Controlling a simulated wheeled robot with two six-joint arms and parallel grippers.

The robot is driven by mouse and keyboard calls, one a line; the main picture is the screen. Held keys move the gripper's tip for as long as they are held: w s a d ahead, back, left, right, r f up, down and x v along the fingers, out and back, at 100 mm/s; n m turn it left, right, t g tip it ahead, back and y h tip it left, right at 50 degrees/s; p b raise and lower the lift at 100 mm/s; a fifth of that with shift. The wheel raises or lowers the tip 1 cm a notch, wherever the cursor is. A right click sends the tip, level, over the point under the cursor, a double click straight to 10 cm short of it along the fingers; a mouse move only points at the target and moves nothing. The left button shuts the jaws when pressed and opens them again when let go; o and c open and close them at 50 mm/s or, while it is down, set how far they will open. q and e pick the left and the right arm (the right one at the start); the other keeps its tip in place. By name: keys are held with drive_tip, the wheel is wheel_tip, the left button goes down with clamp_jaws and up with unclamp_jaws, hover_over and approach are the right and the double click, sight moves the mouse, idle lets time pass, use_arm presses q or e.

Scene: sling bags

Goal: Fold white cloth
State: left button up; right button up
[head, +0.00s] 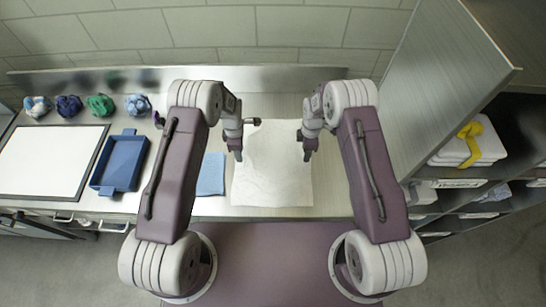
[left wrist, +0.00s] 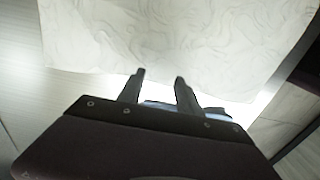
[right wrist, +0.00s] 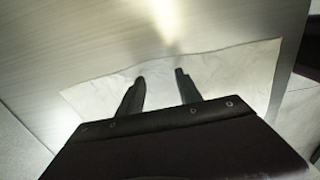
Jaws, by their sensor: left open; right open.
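A white cloth (head: 270,170) lies spread on the table between my two arms, with faint wrinkles. It fills the upper part of the left wrist view (left wrist: 170,35) and shows as a pale strip in the right wrist view (right wrist: 225,75). My left gripper (head: 238,155) is at the cloth's left edge, open and empty; its fingers (left wrist: 160,78) point toward the cloth. My right gripper (head: 306,155) is at the cloth's right edge, open and empty; its fingers (right wrist: 160,76) overlap the cloth in view. Whether either touches the cloth I cannot tell.
A folded blue cloth (head: 211,175) lies just left of the white cloth. Further left are a blue tray (head: 119,164), a white board with a dark rim (head: 48,160) and several crumpled cloths (head: 100,105). A shelf at right holds white bundles with a yellow tie (head: 470,140).

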use_arm(q)
drive_tip(key=shift+s+a+f, duration=0.15)
drive_tip(key=shift+a+f, duration=0.1)
drive_tip(key=shift+f, duration=0.55)
use_arm(e)
drive_tip(key=shift+s+a+f, duration=0.15)
drive_tip(key=shift+a+f, duration=0.1)
drive_tip(key=shift+f, duration=0.5)
use_arm(q)
drive_tip(key=shift+f, duration=0.1)
use_arm(e)
drive_tip(key=shift+f, duration=0.1)
use_arm(q)
drive_tip(key=shift+d, duration=0.1)
use_arm(e)
drive_tip(key=shift+d, duration=0.15)
use_arm(q)
drive_tip(key=shift+f, duration=0.2)
drive_tip(key=shift+c, duration=0.2)
use_arm(e)
drive_tip(key=shift+f, duration=0.25)
drive_tip(key=shift+c, duration=0.2)
